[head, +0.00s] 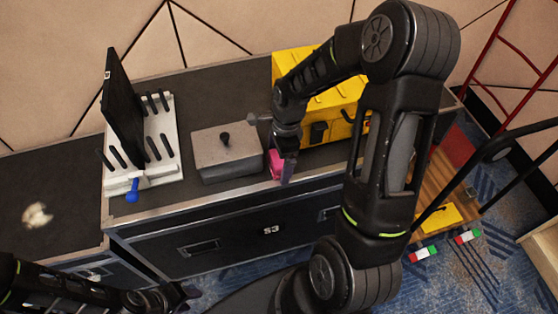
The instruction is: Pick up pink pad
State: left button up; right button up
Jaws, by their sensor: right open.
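The pink pad (275,164) is a small bright piece at the front edge of the black case top, right of the grey box. My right gripper (273,147) is open and reaches down over it. One finger is beside the pad and partly covers its right side; whether they touch, I cannot tell. My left gripper (186,296) is low at the bottom edge, far from the pad and partly out of the picture. Its jaw opening is not clear.
A grey lidded box (226,153) stands left of the pad. A white rack (158,150) with black pegs and a dark upright panel is further left. A yellow case (300,76) stands behind my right arm. The case top's front edge (215,202) is close to the pad.

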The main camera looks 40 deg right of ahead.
jog(key=shift+c, duration=0.2)
dwell(0.4)
jog(key=c, duration=1.4)
